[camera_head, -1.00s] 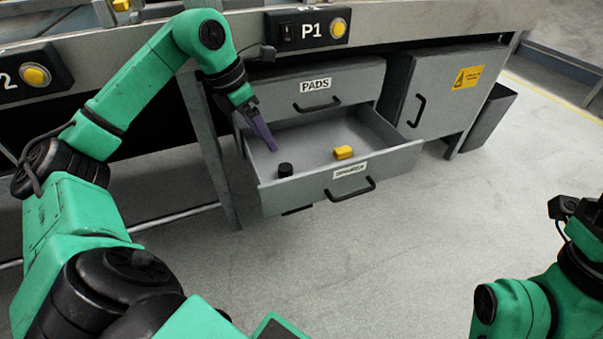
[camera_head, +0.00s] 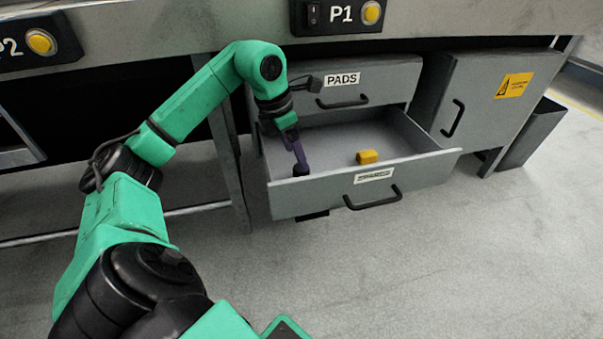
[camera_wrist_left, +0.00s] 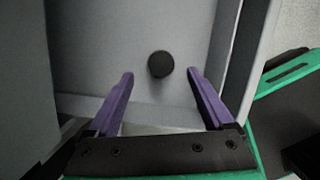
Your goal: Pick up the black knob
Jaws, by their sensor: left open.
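The black knob (camera_head: 300,170) lies in the open lower drawer (camera_head: 420,164), near its left front corner. In the left wrist view the knob (camera_wrist_left: 161,64) is a dark round disc on the drawer floor, just beyond the fingertips and between their lines. My left gripper (camera_head: 298,158) reaches down into the drawer over the knob. In the left wrist view its purple fingers (camera_wrist_left: 160,74) are spread apart with nothing between them. From the head, the fingers partly overlap the knob. My right gripper is out of view.
A yellow block (camera_head: 367,157) lies in the same drawer, right of the knob. The drawer's front wall and left side are close to my left gripper. The shut PADS drawer (camera_head: 385,84) is above, and a cabinet door (camera_head: 480,100) stands to the right.

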